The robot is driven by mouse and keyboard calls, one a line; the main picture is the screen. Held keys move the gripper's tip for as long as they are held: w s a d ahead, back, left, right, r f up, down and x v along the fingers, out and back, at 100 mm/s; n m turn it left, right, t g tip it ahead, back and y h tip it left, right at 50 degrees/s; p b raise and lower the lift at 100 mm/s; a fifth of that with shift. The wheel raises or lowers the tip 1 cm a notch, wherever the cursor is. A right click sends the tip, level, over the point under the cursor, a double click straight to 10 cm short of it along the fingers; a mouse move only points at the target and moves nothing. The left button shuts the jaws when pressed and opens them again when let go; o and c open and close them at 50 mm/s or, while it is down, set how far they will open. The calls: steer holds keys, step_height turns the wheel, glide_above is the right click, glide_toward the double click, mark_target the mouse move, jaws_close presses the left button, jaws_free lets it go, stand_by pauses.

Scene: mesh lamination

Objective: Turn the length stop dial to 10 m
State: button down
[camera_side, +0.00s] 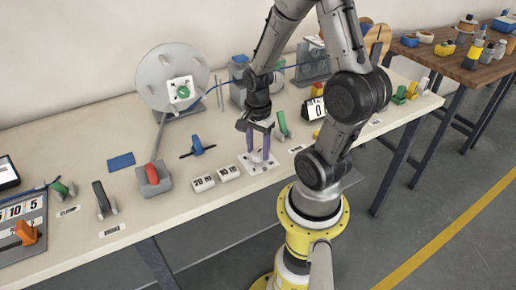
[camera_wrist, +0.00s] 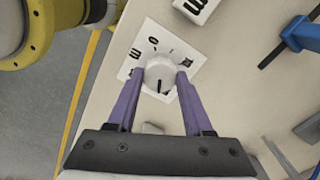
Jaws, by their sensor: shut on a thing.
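The length stop dial is a round white knob (camera_wrist: 160,72) on a white square plate (camera_wrist: 133,68), at the table's front edge. In the side view its plate (camera_side: 271,164) shows below my fingers. My gripper (camera_side: 259,154) points down with two purple fingers. In the wrist view my gripper (camera_wrist: 158,77) is shut on the knob, one finger on each side. A black line on the knob points toward the bottom of the wrist picture. A "0" and other dark marks lie around the knob; I cannot read all of them, and the fingers hide part of the plate.
Tiles reading "10 m" (camera_side: 229,172) and "20 m" (camera_side: 203,183) lie left of the dial. A green-handled clamp (camera_side: 283,125) stands just behind it. A blue-handled part (camera_side: 197,146) and a red-handled block (camera_side: 153,178) stand farther left. A counter (camera_side: 315,109) is at right.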

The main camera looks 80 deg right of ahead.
steer(key=n, duration=0.5)
steer(key=shift+n, duration=0.3)
steer(key=n, duration=1)
steer(key=shift+r+n, duration=0.1)
steer(key=shift+n, duration=0.3)
steer(key=n, duration=0.4)
steer(key=shift+n, duration=0.4)
steer(key=shift+c, duration=1.5)
jaws_free()
